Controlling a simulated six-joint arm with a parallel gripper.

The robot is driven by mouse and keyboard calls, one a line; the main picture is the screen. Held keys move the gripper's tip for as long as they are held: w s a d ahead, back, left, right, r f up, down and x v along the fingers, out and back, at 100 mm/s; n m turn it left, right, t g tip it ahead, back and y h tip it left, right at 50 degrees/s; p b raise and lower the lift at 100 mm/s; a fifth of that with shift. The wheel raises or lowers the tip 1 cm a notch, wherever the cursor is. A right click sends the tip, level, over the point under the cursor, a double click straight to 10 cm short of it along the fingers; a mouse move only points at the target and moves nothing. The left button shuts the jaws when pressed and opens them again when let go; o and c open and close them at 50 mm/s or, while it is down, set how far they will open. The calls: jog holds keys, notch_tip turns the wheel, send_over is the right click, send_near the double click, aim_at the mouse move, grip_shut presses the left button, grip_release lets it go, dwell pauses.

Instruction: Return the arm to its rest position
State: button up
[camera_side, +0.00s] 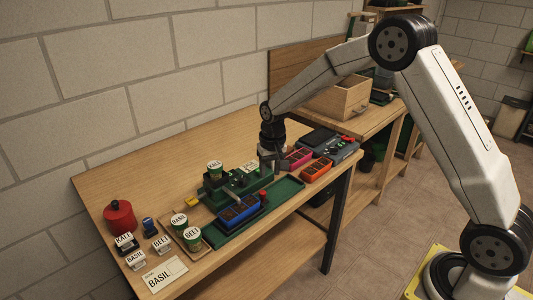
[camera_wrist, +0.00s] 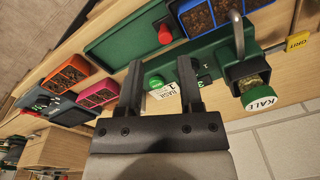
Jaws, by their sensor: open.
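My gripper (camera_side: 271,165) hangs from my arm above the right end of the green rack on the wooden bench. In the wrist view its two dark fingers (camera_wrist: 160,75) are spread apart with nothing held between them. I cannot tell the exact gap between fingertips and rack. A cup with a KALE lid (camera_wrist: 259,98) stands in a holder beside a bent metal rod.
A green tray (camera_side: 285,193) holds a blue seedling block (camera_side: 239,210). Pink (camera_side: 297,157) and orange (camera_side: 316,170) blocks sit by a dark device (camera_side: 328,142). BASIL (camera_side: 179,220) and BEET (camera_side: 192,236) cups, label signs and a red canister (camera_side: 119,217) stand at left. A wooden crate (camera_side: 340,98) is behind.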

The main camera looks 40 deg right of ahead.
jog(key=s+a+r+n+t, duration=0.1)
jog(key=s+n, duration=0.1)
jog(key=s, duration=0.9)
jog(key=s+a+r+n, duration=0.1)
jog(key=s+a+n, duration=0.1)
jog(key=s, duration=0.9)
jog(key=shift+r+n+t, duration=0.3)
jog(key=shift+r+t, duration=0.05)
jog(key=shift+t, duration=0.05)
